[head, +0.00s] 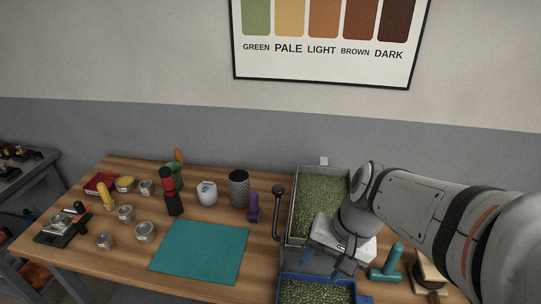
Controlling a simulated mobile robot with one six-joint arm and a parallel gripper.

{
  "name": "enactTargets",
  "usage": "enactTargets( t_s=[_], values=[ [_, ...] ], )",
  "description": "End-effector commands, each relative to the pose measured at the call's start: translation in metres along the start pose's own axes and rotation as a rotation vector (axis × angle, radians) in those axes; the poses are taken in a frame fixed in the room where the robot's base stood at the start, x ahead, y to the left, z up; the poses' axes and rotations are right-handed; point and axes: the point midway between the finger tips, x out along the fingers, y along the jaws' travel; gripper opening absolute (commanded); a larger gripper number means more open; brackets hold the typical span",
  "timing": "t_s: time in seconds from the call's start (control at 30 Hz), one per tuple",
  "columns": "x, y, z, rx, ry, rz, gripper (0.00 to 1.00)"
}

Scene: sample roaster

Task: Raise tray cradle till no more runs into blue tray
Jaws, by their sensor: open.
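The tray cradle (293,205) is a grey mesh-sided tray holding green beans. It stands at the right of the table, behind the blue tray (282,277). The blue tray also holds green beans and is cut off by the bottom edge of the picture. My gripper (342,262) is over the near right end of the cradle, just behind the blue tray. It is open, and I see nothing held in it. The gripper and wrist hide the cradle's near right part and its front edge. Whether beans are running into the blue tray cannot be seen.
A black-knobbed lever (277,210) stands left of the cradle. A purple object (254,208) and a dark mesh cylinder (239,188) are farther left. A teal-handled tool (388,262) is right of my gripper. A teal mat (200,252) lies bare at front left.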

Motion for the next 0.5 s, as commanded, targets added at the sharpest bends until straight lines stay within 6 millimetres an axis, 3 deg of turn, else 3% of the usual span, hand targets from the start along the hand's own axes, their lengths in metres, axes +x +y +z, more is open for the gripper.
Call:
enactTargets(
  t_s=[0.03, 0.1, 0.23, 0.37, 0.5],
  values=[
    [0.015, -0.008, 0.0, 0.121, -0.085, -0.073, 0.52],
    [0.027, -0.027, -0.003, 0.301, -0.201, -0.195, 0.52],
    [0.037, -0.061, -0.024, 0.63, -0.404, -0.432, 0.52],
    [0.037, -0.082, -0.067, 0.939, -0.58, -0.681, 0.52],
    [0.033, -0.084, -0.121, 1.199, -0.713, -0.928, 0.52]
  ],
)
